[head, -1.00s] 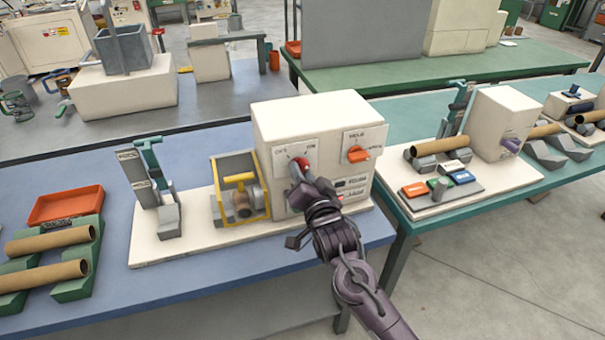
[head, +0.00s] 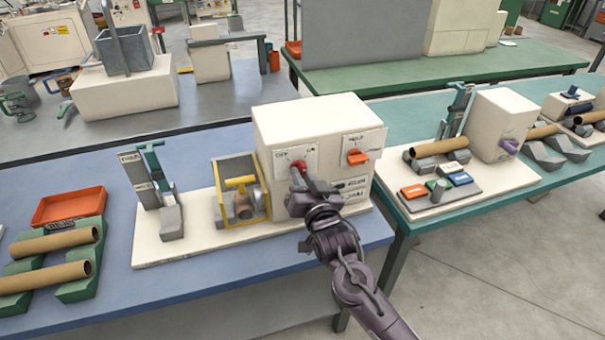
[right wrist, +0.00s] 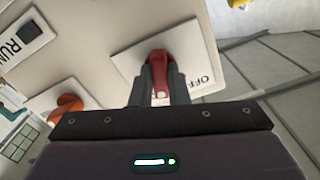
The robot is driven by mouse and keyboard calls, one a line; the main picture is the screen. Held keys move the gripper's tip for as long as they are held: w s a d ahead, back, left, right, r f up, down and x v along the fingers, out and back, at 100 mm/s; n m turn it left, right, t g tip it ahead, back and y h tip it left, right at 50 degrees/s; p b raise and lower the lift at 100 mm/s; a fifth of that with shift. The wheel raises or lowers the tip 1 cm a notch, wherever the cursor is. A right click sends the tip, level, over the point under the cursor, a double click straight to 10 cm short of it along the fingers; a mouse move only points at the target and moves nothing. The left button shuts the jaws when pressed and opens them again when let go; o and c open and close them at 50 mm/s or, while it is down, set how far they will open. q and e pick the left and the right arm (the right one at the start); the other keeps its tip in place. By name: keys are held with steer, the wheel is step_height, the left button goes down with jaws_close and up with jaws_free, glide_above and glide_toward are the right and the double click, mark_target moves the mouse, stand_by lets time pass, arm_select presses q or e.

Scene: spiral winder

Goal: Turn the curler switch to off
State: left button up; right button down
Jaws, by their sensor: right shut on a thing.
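The curler switch is a red knob (head: 299,166) on a white plate on the front of the cream machine (head: 320,120). In the right wrist view the red knob (right wrist: 159,66) shows between two dark fingers, with a light mark at its near end. The printed OFF label (right wrist: 204,82) is right of the knob there; in the head view it lies to the knob's left. My right gripper (head: 299,177) is shut on the knob, and its fingers hide part of it. My left gripper is not in view.
An orange knob (head: 357,156) sits on a second plate to the right, above label buttons. A yellow-framed unit (head: 241,187) stands left of the machine. Cardboard tubes (head: 52,243) lie on green cradles at the left. The blue table's front is clear.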

steer(key=n+p, duration=0.3)
steer(key=n, duration=0.8)
steer(key=shift+n+p, duration=0.3)
stand_by(0.4)
steer(key=c, duration=1.4)
jaws_free()
